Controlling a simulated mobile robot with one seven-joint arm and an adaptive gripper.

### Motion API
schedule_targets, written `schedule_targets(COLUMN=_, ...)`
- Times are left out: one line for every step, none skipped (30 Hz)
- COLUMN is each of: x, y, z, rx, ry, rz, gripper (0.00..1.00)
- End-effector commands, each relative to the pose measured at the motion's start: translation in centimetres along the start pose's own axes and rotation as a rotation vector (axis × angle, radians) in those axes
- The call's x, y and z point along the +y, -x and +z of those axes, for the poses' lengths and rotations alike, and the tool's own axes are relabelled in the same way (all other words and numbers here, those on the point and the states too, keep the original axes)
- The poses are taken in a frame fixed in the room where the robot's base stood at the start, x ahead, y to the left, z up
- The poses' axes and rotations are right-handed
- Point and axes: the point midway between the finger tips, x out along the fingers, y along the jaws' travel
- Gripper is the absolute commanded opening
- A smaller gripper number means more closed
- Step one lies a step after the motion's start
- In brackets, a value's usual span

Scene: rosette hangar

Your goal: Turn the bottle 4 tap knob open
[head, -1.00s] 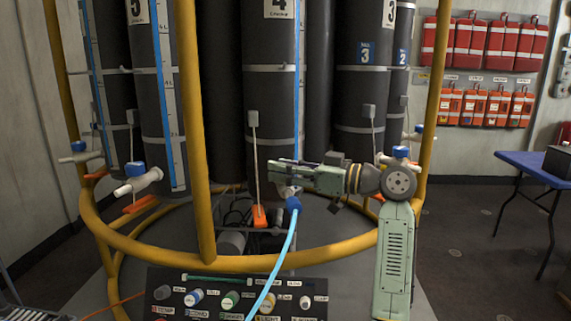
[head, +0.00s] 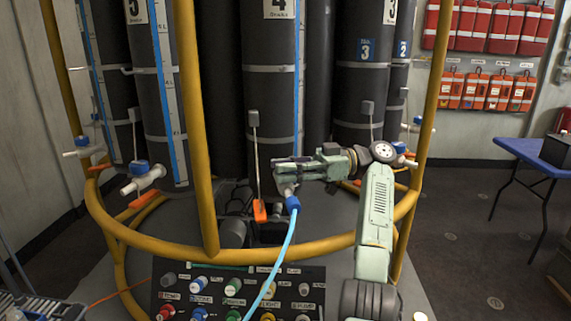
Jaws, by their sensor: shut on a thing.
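Bottle 4 (head: 269,95) is the dark grey cylinder in the middle of the rosette, with a "4" label at its top. My gripper (head: 279,172) reaches in from the right, in front of the lower part of this bottle. It is shut at the bottle's tap, and its fingers hide the knob, so the knob's angle cannot be seen. Below the fingers, the tap's pale outlet (head: 286,190) shows, with a blue fitting (head: 292,203) and a light blue hose (head: 280,247) running down from it. An orange tag (head: 260,211) hangs just left of the hose.
A yellow tubular frame (head: 204,150) rings the bottles, with its lower rail in front of the tap. A control panel (head: 182,291) with coloured knobs stands below. Bottle 5's tap (head: 143,176) is at the left. A blue table (head: 523,150) stands at the right.

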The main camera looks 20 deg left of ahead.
Motion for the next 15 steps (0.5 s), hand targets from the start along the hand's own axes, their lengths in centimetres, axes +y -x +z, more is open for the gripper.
schedule_targets(x=-0.01, y=-0.04, z=0.07, rx=-0.002, ry=-0.002, rz=-0.008, gripper=0.07)
schedule_targets(x=-0.02, y=-0.05, z=0.10, rx=-0.002, ry=-0.002, rz=-0.011, gripper=0.07)
schedule_targets(x=-0.03, y=-0.05, z=0.12, rx=-0.003, ry=-0.001, rz=-0.014, gripper=0.07)
schedule_targets(x=-0.04, y=-0.05, z=0.14, rx=-0.003, ry=-0.001, rz=-0.015, gripper=0.07)
schedule_targets(x=-0.04, y=-0.05, z=0.15, rx=-0.003, ry=-0.001, rz=-0.017, gripper=0.07)
schedule_targets(x=-0.05, y=-0.05, z=0.18, rx=-0.003, ry=-0.001, rz=-0.017, gripper=0.07)
schedule_targets(x=-0.05, y=-0.05, z=0.19, rx=-0.004, ry=-0.001, rz=-0.018, gripper=0.07)
schedule_targets(x=-0.05, y=-0.05, z=0.20, rx=-0.004, ry=-0.001, rz=-0.018, gripper=0.07)
schedule_targets(x=-0.05, y=-0.06, z=0.21, rx=-0.004, ry=-0.001, rz=-0.018, gripper=0.07)
schedule_targets(x=-0.05, y=-0.06, z=0.22, rx=-0.004, ry=-0.001, rz=-0.018, gripper=0.07)
schedule_targets(x=-0.05, y=-0.06, z=0.22, rx=-0.004, ry=-0.001, rz=-0.018, gripper=0.07)
schedule_targets(x=-0.05, y=-0.06, z=0.23, rx=-0.004, ry=-0.001, rz=-0.017, gripper=0.07)
schedule_targets(x=-0.05, y=-0.06, z=0.23, rx=-0.004, ry=-0.002, rz=-0.017, gripper=0.07)
schedule_targets(x=-0.04, y=-0.06, z=0.24, rx=-0.004, ry=-0.002, rz=-0.017, gripper=0.07)
schedule_targets(x=-0.04, y=-0.06, z=0.24, rx=-0.005, ry=-0.002, rz=-0.017, gripper=0.35)
